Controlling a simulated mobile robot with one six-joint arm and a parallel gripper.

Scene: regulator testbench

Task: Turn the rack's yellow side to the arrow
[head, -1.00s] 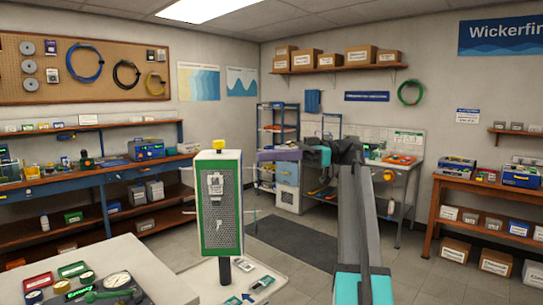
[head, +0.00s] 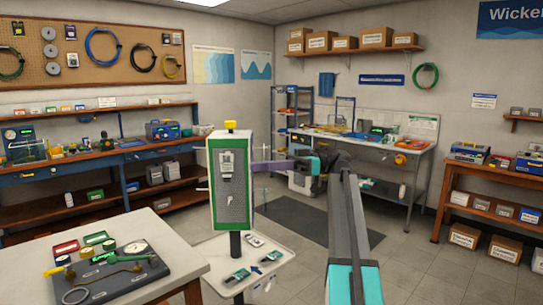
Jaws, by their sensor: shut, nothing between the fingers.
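The rack (head: 231,185) is an upright box on a dark post, with a yellow knob (head: 231,125) on top. A green-framed grey perforated face is turned towards me; I see no yellow side. My gripper (head: 259,166) is shut and empty, at the right edge of the rack in the picture. Its purple end points left at the rack; I cannot tell whether it touches. Thin rods stick out beside the rack.
Small devices (head: 238,276) lie on the tray. A table (head: 165,222) with gauges on a dark board stands at the front left. Shelves line the left wall, and a bench (head: 400,147) stands behind my arm. The floor at right is open.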

